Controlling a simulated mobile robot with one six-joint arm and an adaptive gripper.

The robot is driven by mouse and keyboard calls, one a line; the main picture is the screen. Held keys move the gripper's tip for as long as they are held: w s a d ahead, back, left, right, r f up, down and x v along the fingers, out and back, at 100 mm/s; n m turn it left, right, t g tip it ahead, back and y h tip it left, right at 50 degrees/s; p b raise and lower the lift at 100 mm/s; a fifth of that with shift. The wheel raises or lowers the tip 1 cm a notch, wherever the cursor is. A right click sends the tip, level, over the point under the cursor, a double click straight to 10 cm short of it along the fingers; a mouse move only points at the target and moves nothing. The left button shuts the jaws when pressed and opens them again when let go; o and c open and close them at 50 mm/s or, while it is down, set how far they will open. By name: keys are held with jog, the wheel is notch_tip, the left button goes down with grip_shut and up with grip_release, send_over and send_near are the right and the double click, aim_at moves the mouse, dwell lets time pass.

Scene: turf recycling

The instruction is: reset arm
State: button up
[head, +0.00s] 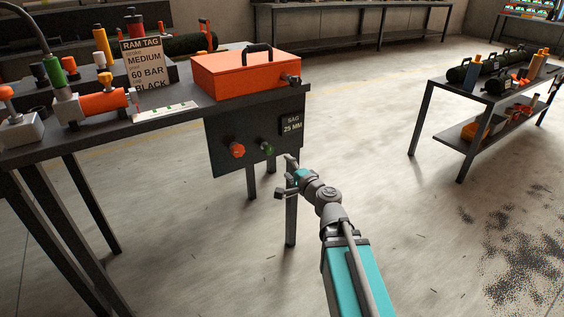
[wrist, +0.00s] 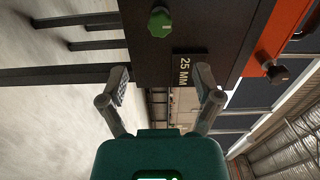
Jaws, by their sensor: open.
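My gripper (head: 285,177) is at the end of my teal and grey arm, in front of the workbench and below its right end. In the wrist view, its two fingers (wrist: 160,82) are spread apart with nothing between them. Beyond the fingers is the dark panel (head: 225,165) hanging under the bench, with a label reading 25 MM (wrist: 184,71) and a green knob (wrist: 160,22). An orange-red knob (head: 237,150) sits left of the green knob on the panel. I cannot tell from these views how far the fingertips are from the panel.
The workbench (head: 190,115) carries an orange box (head: 245,74) with a black handle, a RAM TAG sign (head: 147,64) and several cylinders. A second table (head: 440,90) with parts stands at the right. The floor (head: 430,230) between and in front is open.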

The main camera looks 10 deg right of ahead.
jog(key=shift+s+d, duration=0.2)
jog(key=shift+s, duration=0.25)
jog(key=s+a+f+n+g+p, duration=0.3)
jog(key=s+a+f+n+g, duration=0.2)
jog(key=s+f+n+g, duration=0.35)
jog(key=s+d+f+n+g+h+p, duration=0.3)
jog(key=s+d+n+g+h+p, duration=0.15)
jog(key=s+d+g+h, duration=0.35)
notch_tip(320, 180, up, 36)
jog(key=p, duration=3.6)
jog(key=shift+s+d+r+y, duration=0.25)
jog(key=shift+s+d+y, duration=0.05)
jog(key=shift+d, duration=0.05)
